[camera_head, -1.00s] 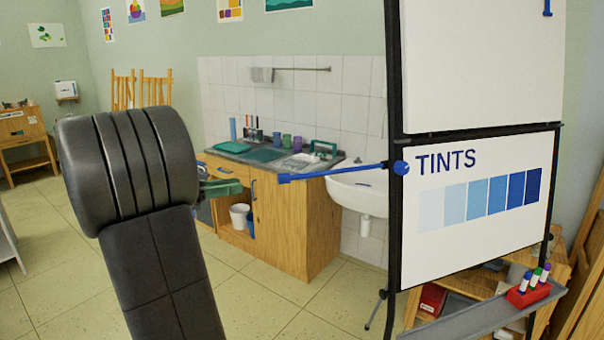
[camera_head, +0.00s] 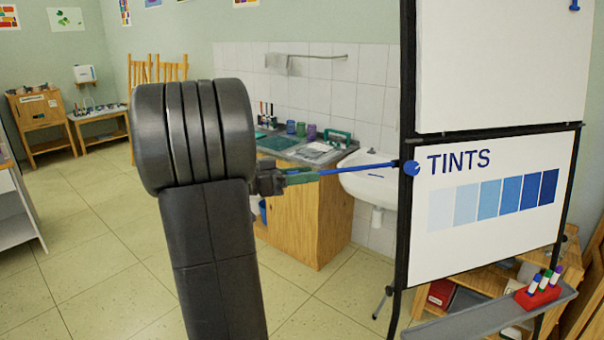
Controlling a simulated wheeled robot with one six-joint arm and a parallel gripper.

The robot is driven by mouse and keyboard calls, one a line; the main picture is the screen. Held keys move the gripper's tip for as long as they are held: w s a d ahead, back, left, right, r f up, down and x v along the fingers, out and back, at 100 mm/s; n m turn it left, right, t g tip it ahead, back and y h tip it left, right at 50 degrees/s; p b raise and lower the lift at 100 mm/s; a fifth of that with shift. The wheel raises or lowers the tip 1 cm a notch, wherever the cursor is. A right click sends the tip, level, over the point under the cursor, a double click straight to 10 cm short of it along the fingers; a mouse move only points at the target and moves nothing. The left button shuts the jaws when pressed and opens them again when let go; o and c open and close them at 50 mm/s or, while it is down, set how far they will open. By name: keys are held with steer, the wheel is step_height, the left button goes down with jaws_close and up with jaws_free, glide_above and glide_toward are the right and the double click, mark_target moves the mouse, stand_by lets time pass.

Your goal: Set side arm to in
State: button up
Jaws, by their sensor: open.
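The side arm (camera_head: 358,168) is a thin blue rod. It sticks out to the left from a blue round hinge (camera_head: 411,168) on the black frame of the flip-chart stand (camera_head: 404,220). My gripper (camera_head: 301,176), with green fingers, is at the rod's outer left end. The fingers overlap the rod's tip in this view, and the blue end piece is mostly hidden by them. The jaws are open; I cannot tell whether they touch the rod. My dark arm covers the area left of the gripper.
The stand's lower board (camera_head: 490,205) reads TINTS with blue squares. A grey tray (camera_head: 450,325) with a red marker holder (camera_head: 538,292) juts out below. A white sink (camera_head: 372,185) and wooden cabinet (camera_head: 318,222) stand behind. Tiled floor is clear at left.

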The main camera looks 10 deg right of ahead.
mark_target(374, 165)
jaws_close()
steer(key=shift+d+f+b, duration=0.1)
steer(key=shift+d+b, duration=0.2)
steer(key=shift+b, duration=0.1)
steer(key=d+b, duration=0.4)
steer(key=d, duration=0.1)
steer(key=d+b, duration=0.4)
steer(key=d, duration=0.1)
steer(key=d+b, duration=0.4)
steer(key=d, duration=0.1)
steer(key=shift+w+d+f, duration=0.1)
steer(key=shift+w, duration=0.3)
steer(key=shift+w+d+r+b, duration=0.1)
steer(key=shift+d+r+b, duration=0.1)
steer(key=shift+d, duration=0.25)
steer(key=shift+d+r+b, duration=0.1)
steer(key=shift+d+b, duration=0.05)
steer(key=shift+d, duration=0.3)
